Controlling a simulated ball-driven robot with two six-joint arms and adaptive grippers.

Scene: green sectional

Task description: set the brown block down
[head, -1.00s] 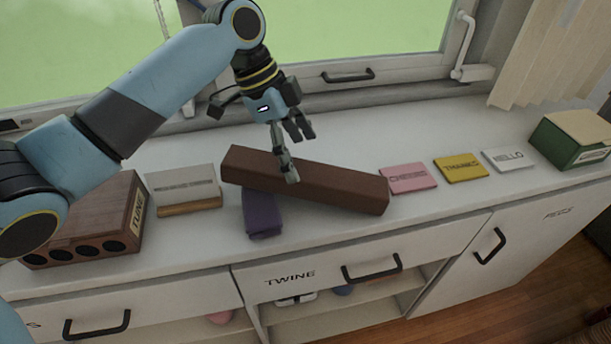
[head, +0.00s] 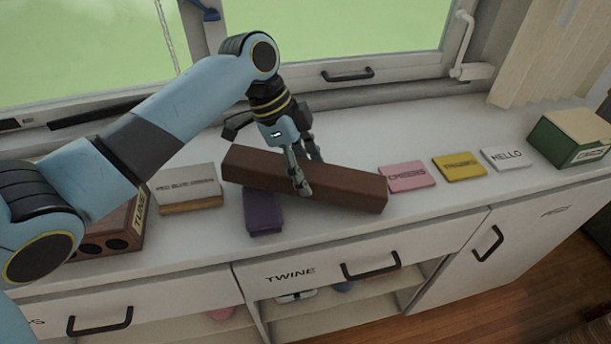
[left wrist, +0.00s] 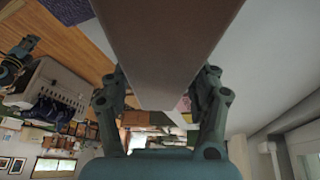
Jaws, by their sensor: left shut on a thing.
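The brown block (head: 345,187) is a long dark bar lying at a slant along the white counter in the head view. Its left end overlaps the purple block (head: 262,212) in the picture; I cannot tell whether it rests on it. My left gripper (head: 303,180) has its fingers around the middle of the brown block, shut on it from above. In the left wrist view the brown block (left wrist: 165,45) runs between the two fingers (left wrist: 162,100).
The white counter (head: 330,225) has a box with a beige label (head: 187,185) at the left. Pink (head: 407,178), yellow (head: 459,165) and white (head: 506,158) cards lie to the right, the pink one close to the block's end. A green box (head: 570,140) stands far right.

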